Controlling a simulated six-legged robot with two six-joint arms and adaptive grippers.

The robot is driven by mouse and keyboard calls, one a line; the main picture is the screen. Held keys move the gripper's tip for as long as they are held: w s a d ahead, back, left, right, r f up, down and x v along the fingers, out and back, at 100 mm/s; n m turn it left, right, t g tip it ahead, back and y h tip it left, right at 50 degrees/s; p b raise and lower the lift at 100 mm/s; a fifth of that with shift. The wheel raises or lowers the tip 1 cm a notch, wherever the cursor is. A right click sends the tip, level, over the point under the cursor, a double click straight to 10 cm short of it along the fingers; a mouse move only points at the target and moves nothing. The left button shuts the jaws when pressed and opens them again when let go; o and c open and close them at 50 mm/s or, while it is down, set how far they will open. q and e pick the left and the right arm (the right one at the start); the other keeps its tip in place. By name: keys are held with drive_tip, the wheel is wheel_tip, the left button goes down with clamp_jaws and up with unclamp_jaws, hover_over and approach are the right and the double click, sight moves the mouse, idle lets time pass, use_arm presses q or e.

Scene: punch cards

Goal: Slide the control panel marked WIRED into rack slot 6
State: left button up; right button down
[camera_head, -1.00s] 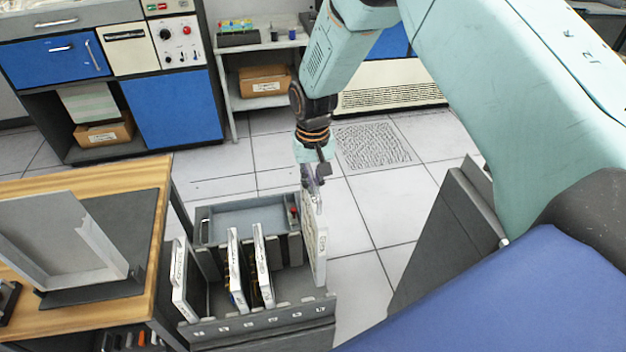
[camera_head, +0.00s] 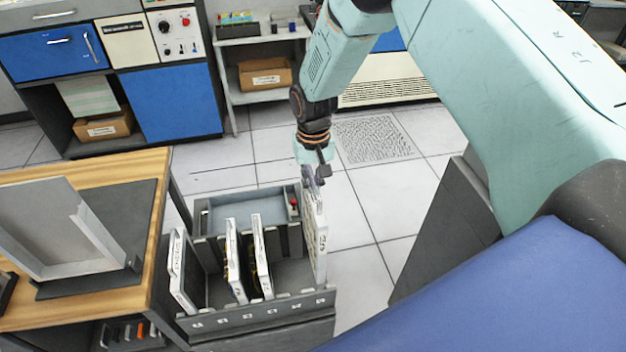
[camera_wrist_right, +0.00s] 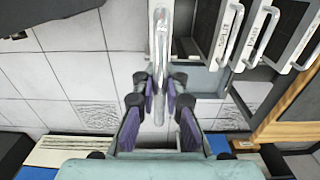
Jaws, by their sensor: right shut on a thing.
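My right gripper (camera_head: 315,178) is shut on a white-edged control panel (camera_head: 314,238), which hangs upright at the right end of the grey rack (camera_head: 255,315). The held panel's label is too small to read. Other panels stand in the rack: one at the left end (camera_head: 180,270) and two near the middle (camera_head: 234,262). I cannot tell how deep the held panel sits in the slot. My left gripper is not in view.
A wooden table (camera_head: 150,190) with a grey mat and an angled grey stand (camera_head: 60,235) is at the left. A grey tray (camera_head: 245,212) with a red knob lies behind the panels. Tiled floor is clear to the right of the rack. Blue cabinets (camera_head: 175,100) stand at the back.

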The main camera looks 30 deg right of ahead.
sight(311, 200)
drive_tip(key=shift+w+a+r, duration=0.1)
drive_tip(key=shift+w+r, duration=0.05)
drive_tip(key=shift+w, duration=0.25)
drive_tip(key=shift+s, duration=0.1)
drive_tip(key=shift+f+b, duration=0.5)
drive_tip(key=shift+f, duration=0.45)
drive_tip(key=shift+f+b, duration=1.55)
drive_tip(key=shift+f, duration=0.95)
drive_tip(key=shift+f+b, duration=2.35)
drive_tip(key=shift+f, duration=1.35)
